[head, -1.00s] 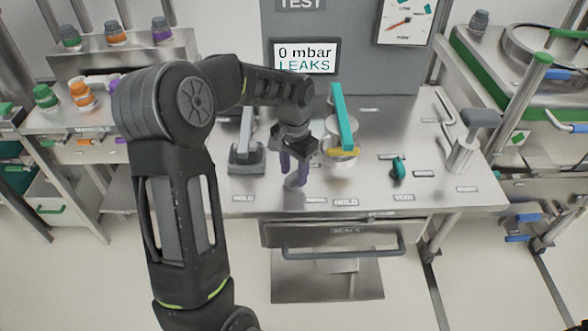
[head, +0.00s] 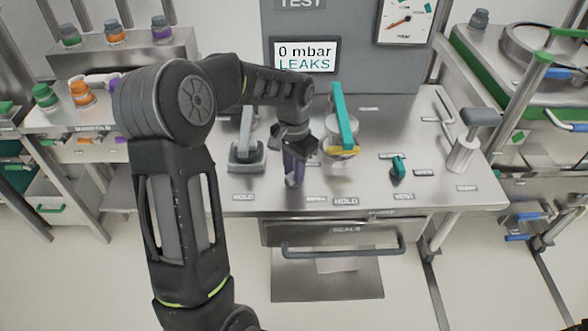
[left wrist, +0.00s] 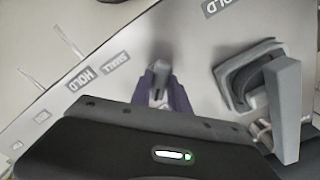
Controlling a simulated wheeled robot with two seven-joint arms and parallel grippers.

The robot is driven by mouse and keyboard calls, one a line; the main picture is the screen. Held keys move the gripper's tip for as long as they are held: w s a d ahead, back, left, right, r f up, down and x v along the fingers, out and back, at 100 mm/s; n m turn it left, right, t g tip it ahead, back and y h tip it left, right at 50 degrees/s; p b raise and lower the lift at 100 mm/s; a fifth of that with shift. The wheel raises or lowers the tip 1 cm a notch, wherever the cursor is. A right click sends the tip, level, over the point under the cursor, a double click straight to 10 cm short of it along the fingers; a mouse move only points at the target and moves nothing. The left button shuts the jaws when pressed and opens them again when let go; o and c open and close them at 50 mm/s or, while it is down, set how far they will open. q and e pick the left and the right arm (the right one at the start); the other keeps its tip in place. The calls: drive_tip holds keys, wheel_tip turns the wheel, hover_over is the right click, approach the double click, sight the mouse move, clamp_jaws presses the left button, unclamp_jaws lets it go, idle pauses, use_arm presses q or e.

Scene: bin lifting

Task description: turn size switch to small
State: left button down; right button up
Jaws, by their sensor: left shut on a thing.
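My left gripper (head: 294,178) points down over the front part of the steel bench top, with its purple fingers together. In the left wrist view the left gripper (left wrist: 160,92) is shut on a small grey switch lever (left wrist: 160,68), whose end shows between the fingers. The label SMALL (left wrist: 118,63) lies on the bench just left of the lever in that view. In the head view the fingers hide the switch. My right gripper is not in view.
A grey-handled clamp (head: 246,152) stands left of the gripper, and a teal-handled lever (head: 344,115) right of it. A small teal valve knob (head: 398,167) sits farther right. A screen (head: 305,57) reads "0 mbar LEAKS". A drawer handle (head: 340,251) is below the bench edge.

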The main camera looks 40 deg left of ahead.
use_arm(q)
drive_tip(key=shift+m, duration=0.3)
drive_tip(key=m, duration=0.3)
drive_tip(key=shift+m, duration=0.4)
drive_tip(key=m, duration=0.4)
drive_tip(key=shift+m, duration=0.3)
drive_tip(key=m+p, duration=0.1)
drive_tip(key=m, duration=0.3)
drive_tip(key=shift+m, duration=0.3)
drive_tip(key=shift+m+p, duration=0.3)
drive_tip(key=shift+m, duration=1.9)
drive_tip(key=c, duration=1.2)
unclamp_jaws()
drive_tip(key=shift+c, duration=0.2)
